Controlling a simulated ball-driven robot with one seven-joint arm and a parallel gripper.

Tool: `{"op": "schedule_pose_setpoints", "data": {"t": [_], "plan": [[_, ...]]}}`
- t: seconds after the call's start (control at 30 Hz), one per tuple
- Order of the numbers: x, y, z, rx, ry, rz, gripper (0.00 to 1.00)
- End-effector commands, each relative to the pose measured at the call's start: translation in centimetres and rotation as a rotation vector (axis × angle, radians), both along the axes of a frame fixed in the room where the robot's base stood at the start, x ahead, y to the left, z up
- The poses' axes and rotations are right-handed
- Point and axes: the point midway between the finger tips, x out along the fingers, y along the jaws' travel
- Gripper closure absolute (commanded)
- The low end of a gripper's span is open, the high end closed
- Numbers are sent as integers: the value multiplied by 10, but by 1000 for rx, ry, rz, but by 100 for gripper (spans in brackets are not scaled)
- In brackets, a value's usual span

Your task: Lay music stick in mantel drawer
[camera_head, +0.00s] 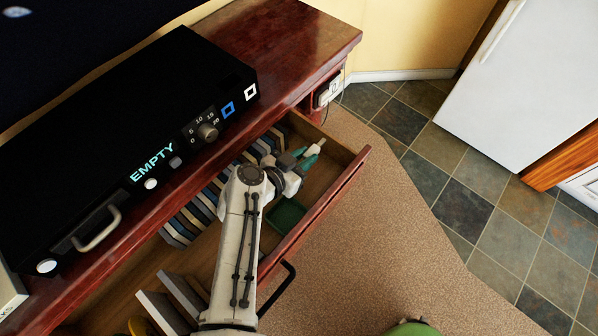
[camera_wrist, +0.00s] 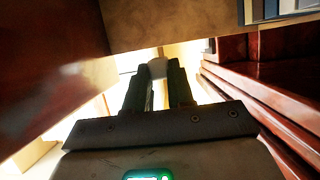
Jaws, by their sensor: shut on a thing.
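The mantel drawer (camera_head: 345,182) is pulled open below the dark red wood top. My gripper (camera_head: 304,158) is over or inside the right end of the drawer, with its fingers pointing toward the drawer's far right corner. It is shut on a small pale thing, apparently the music stick (camera_head: 317,147), whose end sticks out beyond the fingertips. In the wrist view my gripper (camera_wrist: 155,85) shows two dark fingers with the pale stick (camera_wrist: 157,67) between their tips. Most of the stick is hidden by the fingers. I cannot tell whether it touches the drawer floor.
A row of thin cases (camera_head: 196,213) stands in the drawer's left and middle part. A dark green tray or box (camera_head: 287,216) lies near the drawer front. A black device reading EMPTY (camera_head: 130,130) sits on the mantel. A white socket (camera_head: 328,91) is beyond the drawer.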

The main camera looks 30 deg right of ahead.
Motion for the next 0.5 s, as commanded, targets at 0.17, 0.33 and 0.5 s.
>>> {"op": "schedule_pose_setpoints", "data": {"t": [0.17,0.33,0.5], "plan": [[1,0,-16,0,-1,2,100],[1,0,-40,-2,1,4,100],[0,1,-49,1,-1,1,100]]}}
